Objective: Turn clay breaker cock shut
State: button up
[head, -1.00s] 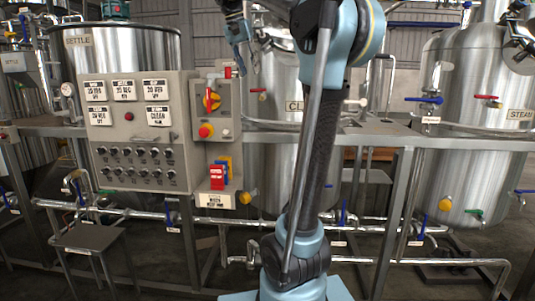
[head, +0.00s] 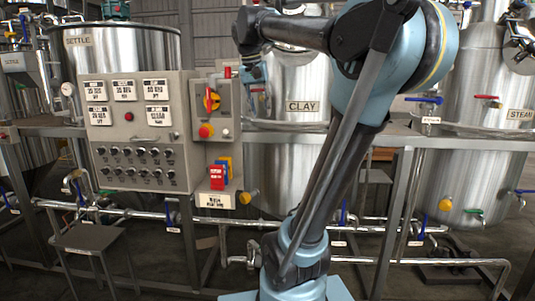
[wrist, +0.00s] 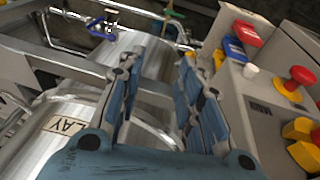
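The steel tank labelled CLAY (head: 303,106) stands behind my arm in the head view. Its label (wrist: 66,126) also shows at lower left in the wrist view. A blue-handled cock (wrist: 102,27) sits on pipework at the upper left of the wrist view, beyond my fingertips. No readable tag names it, so I cannot tell whether it is the clay breaker cock. My gripper (wrist: 160,60) is open and empty, its fingers spread over the tank side and touching no handle that I can see.
In the wrist view a box with a red button (wrist: 300,76) is close on the right. Rails and pipes (head: 110,210) cross below. The STEAM tank (head: 475,160) is at right.

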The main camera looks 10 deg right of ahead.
jog(key=s+f, duration=0.3)
jog(key=f, duration=0.4)
jog(key=s+d+f+n, duration=0.1)
jog(key=s+f, duration=0.3)
jog(key=f, duration=0.2)
jog(key=shift+s+d+f+n+y, duration=0.2)
jog(key=shift+s+f+n+y, duration=0.1)
jog(key=shift+f+y, duration=0.1)
